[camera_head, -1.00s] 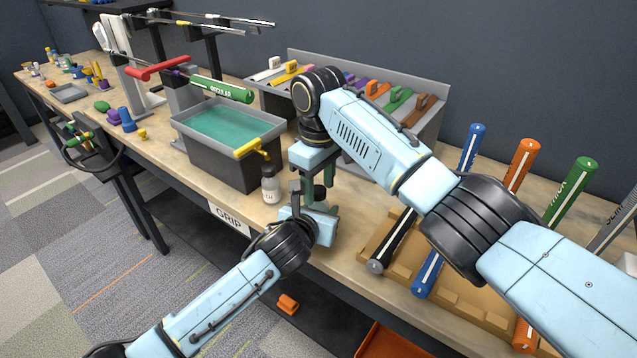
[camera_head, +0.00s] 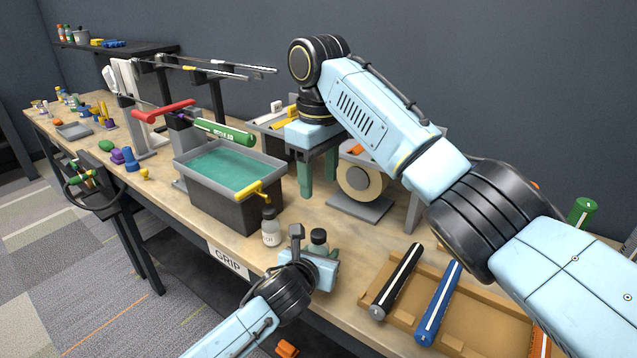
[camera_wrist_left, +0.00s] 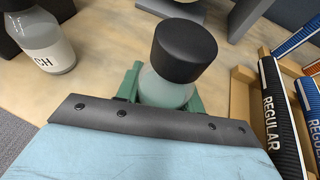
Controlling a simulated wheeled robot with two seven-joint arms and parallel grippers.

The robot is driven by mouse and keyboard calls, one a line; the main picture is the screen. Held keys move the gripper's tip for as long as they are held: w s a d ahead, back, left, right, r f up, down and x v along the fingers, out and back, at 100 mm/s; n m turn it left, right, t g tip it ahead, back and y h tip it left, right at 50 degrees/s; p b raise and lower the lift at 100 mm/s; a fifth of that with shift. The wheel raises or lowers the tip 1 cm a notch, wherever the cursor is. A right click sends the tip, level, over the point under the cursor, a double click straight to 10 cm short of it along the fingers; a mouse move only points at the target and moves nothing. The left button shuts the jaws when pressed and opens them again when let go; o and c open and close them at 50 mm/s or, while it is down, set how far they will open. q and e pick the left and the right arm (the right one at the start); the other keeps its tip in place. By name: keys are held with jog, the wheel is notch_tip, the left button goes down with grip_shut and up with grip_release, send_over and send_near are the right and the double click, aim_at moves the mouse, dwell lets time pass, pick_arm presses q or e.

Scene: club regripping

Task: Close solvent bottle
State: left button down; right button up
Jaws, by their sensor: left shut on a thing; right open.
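A clear bottle with a black cap (camera_head: 319,237) stands in my left gripper (camera_head: 317,252). In the left wrist view, the green fingers are shut around its clear body (camera_wrist_left: 166,92), and the black cap (camera_wrist_left: 184,48) sits on top of its neck. The threads are hidden, so I cannot tell how tight the cap is. My right gripper (camera_head: 319,176) is open and empty, pointing down above the bench, up and behind the held bottle. A second dark-capped, labelled bottle (camera_head: 270,230) stands to the left, and shows in the left wrist view (camera_wrist_left: 46,42).
A grey tub with green liquid (camera_head: 225,168) and a yellow clip stands at left. A tape roll on a stand (camera_head: 362,182) is behind. A wooden rack (camera_head: 485,325) holds black and blue grips at right. The bench between the bottles and tape is clear.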

pick_arm(q)
jog(key=c, duration=0.8)
grip_release()
jog(key=p+v, duration=0.2)
jog(key=v, duration=1.1)
jog(key=shift+s+p, duration=0.2)
jog(key=shift+p, duration=0.15)
